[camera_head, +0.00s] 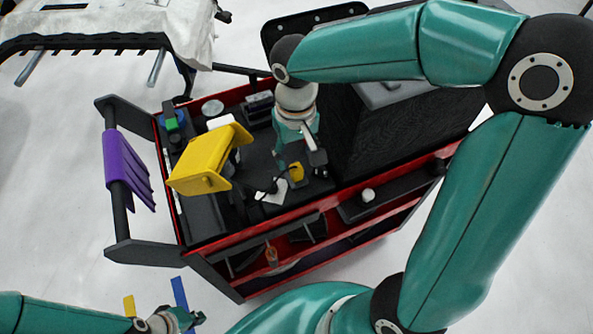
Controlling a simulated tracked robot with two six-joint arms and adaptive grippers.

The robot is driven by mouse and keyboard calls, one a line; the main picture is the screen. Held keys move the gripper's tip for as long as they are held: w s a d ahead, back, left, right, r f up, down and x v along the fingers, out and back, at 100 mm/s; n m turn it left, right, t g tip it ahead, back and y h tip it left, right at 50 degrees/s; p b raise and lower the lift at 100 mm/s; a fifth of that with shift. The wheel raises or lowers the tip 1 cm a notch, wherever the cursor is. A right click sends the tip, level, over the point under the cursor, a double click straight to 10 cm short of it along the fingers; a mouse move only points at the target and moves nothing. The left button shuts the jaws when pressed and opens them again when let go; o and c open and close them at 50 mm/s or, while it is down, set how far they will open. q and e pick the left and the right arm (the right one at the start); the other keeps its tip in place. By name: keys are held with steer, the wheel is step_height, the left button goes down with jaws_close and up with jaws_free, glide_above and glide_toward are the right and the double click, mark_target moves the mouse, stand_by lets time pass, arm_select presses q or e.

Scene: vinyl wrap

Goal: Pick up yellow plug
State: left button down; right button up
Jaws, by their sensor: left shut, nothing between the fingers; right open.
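The small yellow plug (296,173) lies on the dark top of the red-edged cart (228,240), next to a white piece (273,192). My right gripper (299,161) reaches down from above, open, with its fingers close around or just above the plug. I cannot tell whether they touch it. My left gripper (190,319) is shut and empty at the bottom left, outside the cart and away from the plug.
A large yellow holder (208,162) stands on the cart left of the plug. A dark box (390,128) stands right of my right gripper. A purple cloth (127,172) hangs on the cart's handle. A white-covered part (120,32) is at the top left.

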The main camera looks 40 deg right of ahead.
mark_target(296, 166)
steer(key=shift+d+f, duration=0.1)
steer(key=shift+f, duration=2.65)
steer(key=c, duration=1)
